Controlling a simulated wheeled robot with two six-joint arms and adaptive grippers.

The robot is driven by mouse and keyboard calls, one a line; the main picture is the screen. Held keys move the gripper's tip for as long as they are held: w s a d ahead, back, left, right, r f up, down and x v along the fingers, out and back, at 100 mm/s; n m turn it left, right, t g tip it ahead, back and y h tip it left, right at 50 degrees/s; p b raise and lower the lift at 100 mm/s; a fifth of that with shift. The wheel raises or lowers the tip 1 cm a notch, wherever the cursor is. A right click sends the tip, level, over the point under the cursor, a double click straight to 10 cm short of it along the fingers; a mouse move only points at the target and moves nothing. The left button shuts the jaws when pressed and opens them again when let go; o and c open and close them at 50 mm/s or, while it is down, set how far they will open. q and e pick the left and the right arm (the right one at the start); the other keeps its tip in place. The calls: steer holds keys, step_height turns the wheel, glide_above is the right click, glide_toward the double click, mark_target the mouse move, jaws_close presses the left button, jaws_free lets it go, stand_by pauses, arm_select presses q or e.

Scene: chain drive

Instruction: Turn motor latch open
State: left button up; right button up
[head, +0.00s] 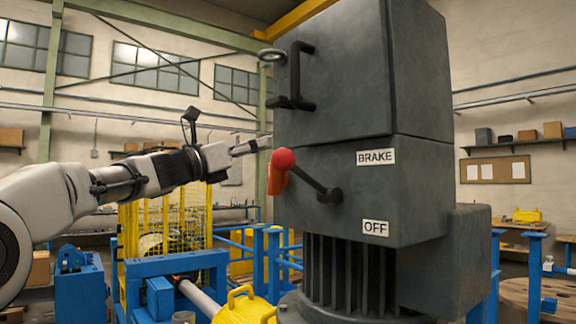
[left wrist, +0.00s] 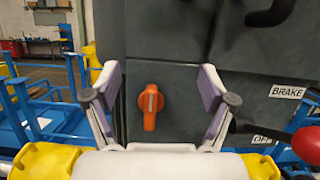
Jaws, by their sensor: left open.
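The grey motor housing (head: 340,180) stands tall at the middle right of the head view. An orange latch (left wrist: 150,107) sits on its face in the left wrist view, with its handle pointing straight down. In the head view the orange latch (head: 277,181) shows partly behind the red-knobbed lever. My left gripper (head: 250,147) is open and empty beside the housing's left face. In the left wrist view its two fingers stand on either side of the latch, which appears beyond the tips and untouched. My right gripper is not in view.
The brake lever with its red ball (head: 283,159) sticks out close to my left gripper. A black handle (head: 294,80) is on the upper housing. BRAKE (head: 376,157) and OFF (head: 376,228) labels mark the front. Blue frames and a yellow guard (head: 165,220) stand below left.

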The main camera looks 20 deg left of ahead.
arm_select(q)
steer(key=h, duration=0.1)
glide_toward(271, 103)
steer(key=d, duration=0.1)
steer(key=shift+m, duration=0.4)
steer(key=p+x, duration=0.1)
steer(key=x, duration=0.2)
steer(key=p+x, duration=0.2)
steer(key=x, duration=0.1)
steer(key=a+p+x, duration=0.1)
steer(key=p+x, duration=0.1)
steer(key=x, duration=0.1)
steer(key=shift+w+r, duration=0.1)
steer(key=shift+w, duration=0.15)
steer(key=shift+d+r, duration=0.15)
steer(key=shift+d, duration=0.15)
steer(key=shift+d+t, duration=0.1)
steer(key=shift+t, duration=0.2)
steer(key=shift+w, duration=0.1)
steer(key=c, duration=1.1)
